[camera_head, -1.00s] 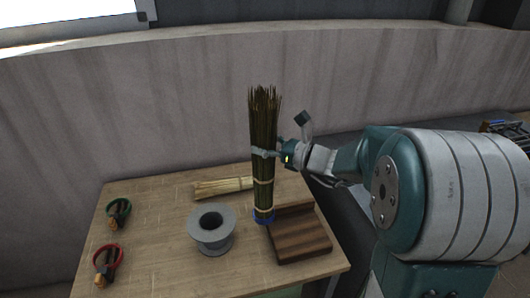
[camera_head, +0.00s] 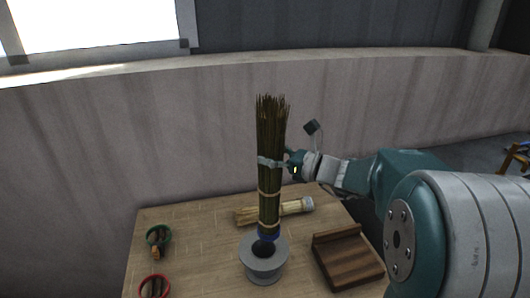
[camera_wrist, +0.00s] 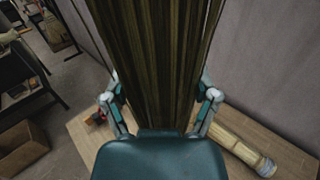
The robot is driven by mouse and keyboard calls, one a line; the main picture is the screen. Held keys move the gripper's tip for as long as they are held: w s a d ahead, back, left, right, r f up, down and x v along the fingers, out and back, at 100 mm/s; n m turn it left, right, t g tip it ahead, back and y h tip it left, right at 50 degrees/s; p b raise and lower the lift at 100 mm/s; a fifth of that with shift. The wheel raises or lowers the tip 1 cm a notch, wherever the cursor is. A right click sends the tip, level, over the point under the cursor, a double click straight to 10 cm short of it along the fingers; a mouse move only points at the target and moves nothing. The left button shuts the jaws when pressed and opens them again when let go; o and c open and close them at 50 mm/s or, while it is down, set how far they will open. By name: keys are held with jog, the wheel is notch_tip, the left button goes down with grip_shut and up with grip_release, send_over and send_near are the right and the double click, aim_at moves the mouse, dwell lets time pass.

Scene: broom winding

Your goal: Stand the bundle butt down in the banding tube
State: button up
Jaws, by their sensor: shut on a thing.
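The bundle (camera_head: 270,185) is a tall sheaf of dark green-brown twigs with pale bands and a blue butt end. It stands upright, butt down. My gripper (camera_head: 275,162) is shut around it at about mid-height. In the wrist view the bundle (camera_wrist: 152,65) fills the middle, between the two fingers (camera_wrist: 162,105). The banding tube (camera_head: 264,270) is a grey flanged ring on the table. The blue butt shows at the back of the tube's rim, over or just behind the opening. I cannot tell whether it is inside.
A pale bundle (camera_head: 280,210) lies on the table (camera_head: 205,240) behind; it also shows in the wrist view (camera_wrist: 240,150). A dark wooden cradle (camera_head: 348,260) is right of the tube. Green (camera_head: 159,240) and red (camera_head: 153,288) rings with tools are at left.

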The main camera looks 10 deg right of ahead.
aim_at(260, 187)
jog(key=shift+a+f, duration=0.1)
jog(key=shift+f, duration=0.25)
jog(key=shift+a+f, duration=0.25)
jog(key=f, duration=0.3)
jog(key=shift+a+f, duration=0.25)
jog(key=shift+a, duration=0.15)
jog(key=shift+d+f, duration=0.25)
jog(key=shift+f, duration=0.3)
jog(key=shift+s+a+f, duration=0.1)
jog(key=shift+a+f, duration=0.55)
jog(key=shift+f, duration=0.3)
jog(key=shift+c, duration=1.2)
jog(key=shift+a+f, duration=0.15)
jog(key=shift+f, duration=0.55)
jog(key=shift+d+f, duration=0.55)
jog(key=shift+f, duration=0.85)
jog(key=shift+a+f, duration=0.35)
jog(key=shift+f, duration=0.3)
